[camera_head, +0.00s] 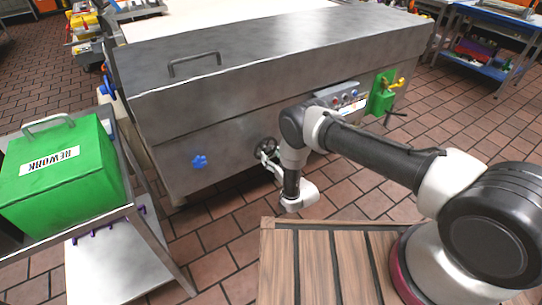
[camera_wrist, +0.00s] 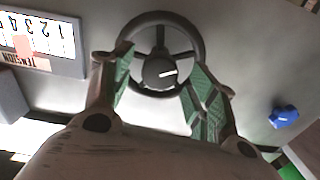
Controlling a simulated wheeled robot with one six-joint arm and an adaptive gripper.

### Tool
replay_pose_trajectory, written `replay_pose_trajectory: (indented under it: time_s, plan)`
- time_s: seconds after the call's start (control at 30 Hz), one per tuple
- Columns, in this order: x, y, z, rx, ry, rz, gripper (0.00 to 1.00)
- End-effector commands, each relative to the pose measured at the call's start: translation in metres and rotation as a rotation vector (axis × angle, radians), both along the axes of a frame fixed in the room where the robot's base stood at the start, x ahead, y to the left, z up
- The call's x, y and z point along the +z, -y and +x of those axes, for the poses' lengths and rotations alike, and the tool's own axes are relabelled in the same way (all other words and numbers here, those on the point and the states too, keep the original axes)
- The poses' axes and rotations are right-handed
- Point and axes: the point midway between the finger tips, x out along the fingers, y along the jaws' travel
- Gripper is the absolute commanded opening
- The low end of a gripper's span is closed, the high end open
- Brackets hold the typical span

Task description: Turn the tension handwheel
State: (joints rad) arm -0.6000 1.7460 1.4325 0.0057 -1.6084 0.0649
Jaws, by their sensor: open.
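The tension handwheel (camera_wrist: 160,72) is a dark wheel with spokes, a round hub and a white mark on the hub. It sits on the metal front panel of the machine, and in the head view it shows as a small dark disc (camera_head: 265,144), partly hidden by my gripper. My gripper (camera_wrist: 157,75) is open, with its green-padded fingers on either side of the wheel's lower part in the wrist view. I cannot tell whether the pads touch the rim. In the head view my gripper (camera_head: 266,158) is right at the wheel.
A TENSION scale plate (camera_wrist: 40,42) with numbers is beside the wheel. A blue knob (camera_head: 199,161) is on the same panel, also seen in the wrist view (camera_wrist: 284,116). A cart with a green REWORK box (camera_head: 65,180) stands at left. Tiled floor is open in front.

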Motion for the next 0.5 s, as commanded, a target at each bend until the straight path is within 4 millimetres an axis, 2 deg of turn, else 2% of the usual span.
replay_pose_trajectory:
  time_s: [0.13, 0.37, 0.4, 0.5]
  plan:
    - [-0.0002, -0.0057, 0.0086, 0.000, -0.001, 0.001, 0.58]
    - [-0.0002, -0.0065, 0.0098, 0.000, -0.001, 0.000, 0.58]
    - [-0.0002, -0.0065, 0.0098, 0.000, -0.001, 0.000, 0.56]
    - [-0.0002, -0.0065, 0.0097, 0.000, -0.001, 0.000, 0.38]
